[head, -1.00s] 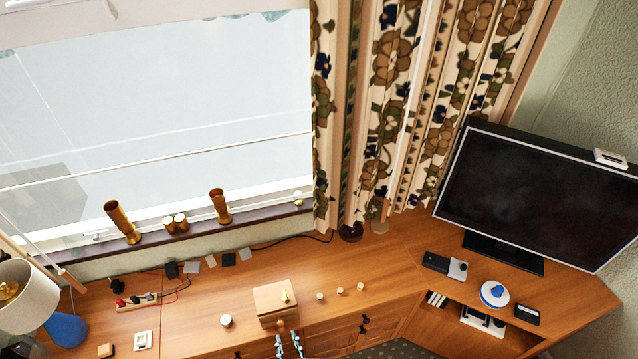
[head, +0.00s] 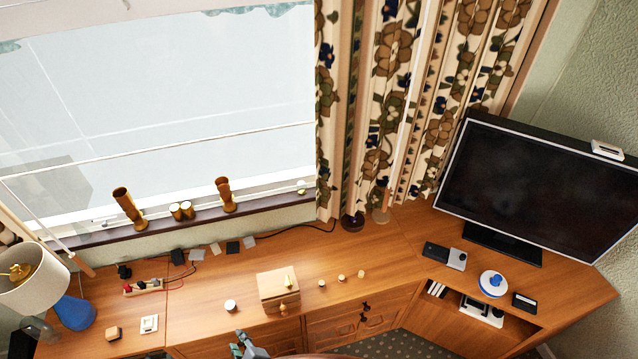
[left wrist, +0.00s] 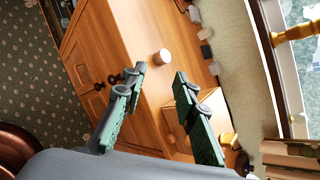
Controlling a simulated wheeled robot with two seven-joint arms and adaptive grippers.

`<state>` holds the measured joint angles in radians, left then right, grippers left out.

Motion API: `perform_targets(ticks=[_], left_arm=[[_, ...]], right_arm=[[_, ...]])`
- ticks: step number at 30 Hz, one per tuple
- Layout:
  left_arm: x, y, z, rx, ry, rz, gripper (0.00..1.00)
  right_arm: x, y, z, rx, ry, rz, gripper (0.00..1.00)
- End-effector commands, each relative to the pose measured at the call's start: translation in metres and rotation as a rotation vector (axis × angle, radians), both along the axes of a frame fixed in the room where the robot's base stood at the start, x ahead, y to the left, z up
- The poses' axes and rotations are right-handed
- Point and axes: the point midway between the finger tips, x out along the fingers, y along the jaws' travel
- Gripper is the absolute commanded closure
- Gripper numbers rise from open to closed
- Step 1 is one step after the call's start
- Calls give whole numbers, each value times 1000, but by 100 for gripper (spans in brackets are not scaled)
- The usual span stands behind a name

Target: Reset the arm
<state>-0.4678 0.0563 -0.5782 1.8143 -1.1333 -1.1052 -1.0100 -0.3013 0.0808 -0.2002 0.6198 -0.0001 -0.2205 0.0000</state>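My left gripper (head: 245,347) shows at the bottom edge of the head view, in front of the long wooden cabinet (head: 205,318). In the left wrist view its two green-padded fingers (left wrist: 160,76) are apart, with nothing between them. A small white round pot (head: 230,306) stands on the cabinet top beyond the fingers; it also shows in the left wrist view (left wrist: 162,56). My right gripper is in neither view.
Several small wooden pegs (head: 341,278) stand right of the box. A power strip (head: 143,287), a blue-based lamp (head: 75,312) and a white switch (head: 149,323) are at the left. A television (head: 540,190) and a blue-and-white round item (head: 493,284) are at the right.

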Motion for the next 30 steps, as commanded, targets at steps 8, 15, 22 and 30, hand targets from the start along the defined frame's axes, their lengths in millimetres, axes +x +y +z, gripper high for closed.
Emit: perform_targets(ticks=[8, 15, 22, 30], left_arm=[[-59, 97, 8, -634, -172, 740, 73], [-86, 108, 24, -958, -247, 1094, 73], [-99, 103, 42, -1155, -273, 1298, 73], [-103, 95, 35, -1265, -266, 1422, 73]], right_arm=[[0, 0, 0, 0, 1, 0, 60], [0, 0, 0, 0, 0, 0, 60], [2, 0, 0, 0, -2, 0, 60], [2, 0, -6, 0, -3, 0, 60]])
